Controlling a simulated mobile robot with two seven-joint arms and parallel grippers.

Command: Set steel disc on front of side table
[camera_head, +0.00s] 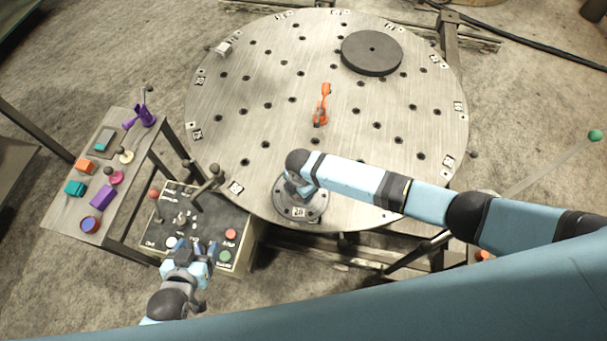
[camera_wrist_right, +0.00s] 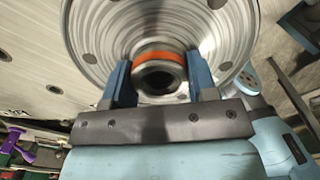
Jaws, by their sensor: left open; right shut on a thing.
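The steel disc (camera_wrist_right: 160,25) fills the top of the right wrist view, with concentric rings and a central hub that has an orange band (camera_wrist_right: 158,57). My right gripper (camera_wrist_right: 160,75) is shut on this hub, one blue finger on each side. In the head view the disc (camera_head: 318,208) is under my right gripper (camera_head: 297,190), at the near edge of the round table; whether it touches the table I cannot tell. The side table (camera_head: 62,215) stands at the left with small coloured objects on it. My left gripper (camera_head: 190,246) is open and empty over the control panel's near edge.
The round holed table (camera_head: 240,100) bears a dark disc (camera_head: 371,53) and an orange clamp (camera_head: 322,105). The control panel (camera_head: 190,215), with levers and buttons, stands between the tables. The side table holds a purple clamp (camera_head: 147,115) and several blocks, leaving little bare top.

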